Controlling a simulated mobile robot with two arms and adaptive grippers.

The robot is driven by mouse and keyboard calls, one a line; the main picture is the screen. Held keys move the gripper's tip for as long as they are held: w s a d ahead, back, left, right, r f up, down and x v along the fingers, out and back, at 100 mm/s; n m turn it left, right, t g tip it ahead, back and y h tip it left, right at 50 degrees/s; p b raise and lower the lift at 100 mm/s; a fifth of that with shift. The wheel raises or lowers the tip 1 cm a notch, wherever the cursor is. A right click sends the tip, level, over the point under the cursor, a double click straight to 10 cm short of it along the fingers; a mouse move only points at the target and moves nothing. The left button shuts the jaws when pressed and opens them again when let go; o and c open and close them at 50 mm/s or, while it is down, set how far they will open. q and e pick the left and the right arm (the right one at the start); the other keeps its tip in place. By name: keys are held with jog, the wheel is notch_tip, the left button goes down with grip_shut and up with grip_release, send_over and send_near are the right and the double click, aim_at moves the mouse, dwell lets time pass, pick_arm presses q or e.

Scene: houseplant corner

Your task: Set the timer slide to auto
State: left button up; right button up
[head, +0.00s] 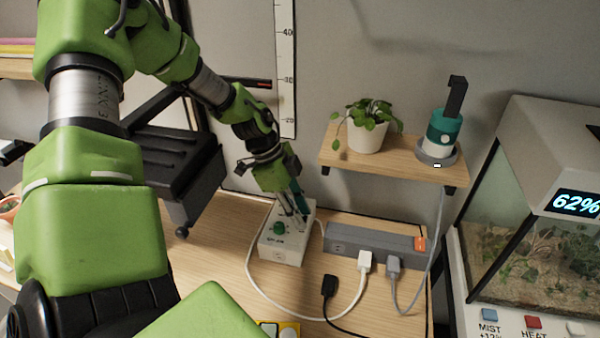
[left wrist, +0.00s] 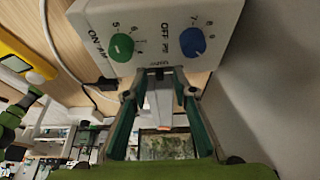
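The timer is a white box (head: 283,246) on the wooden desk, with a green knob (head: 280,228) on its face. In the left wrist view the timer (left wrist: 150,12) shows upside down, with a green knob (left wrist: 121,47), a blue knob (left wrist: 193,43) and ON and OFF lettering. My left gripper (head: 301,220) reaches down to the timer's far right part. In the left wrist view its fingertips (left wrist: 163,75) are partly apart at the timer's edge, between the two knobs. The slide is too small or hidden to make out clearly. My right gripper is not in view.
A grey power strip (head: 350,240) with plugs and cables lies right of the timer. A shelf (head: 390,165) above holds a potted plant (head: 368,128) and a teal-and-white bottle (head: 443,132). A terrarium (head: 530,220) stands at right. Bare desk lies left of the timer.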

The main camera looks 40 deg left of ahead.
pick_arm(q)
jog(key=shift+r, duration=0.1)
jog(key=v, duration=1.1)
jog(key=shift+r, duration=0.4)
jog(key=shift+s+a, duration=0.1)
jog(key=shift+a, duration=0.05)
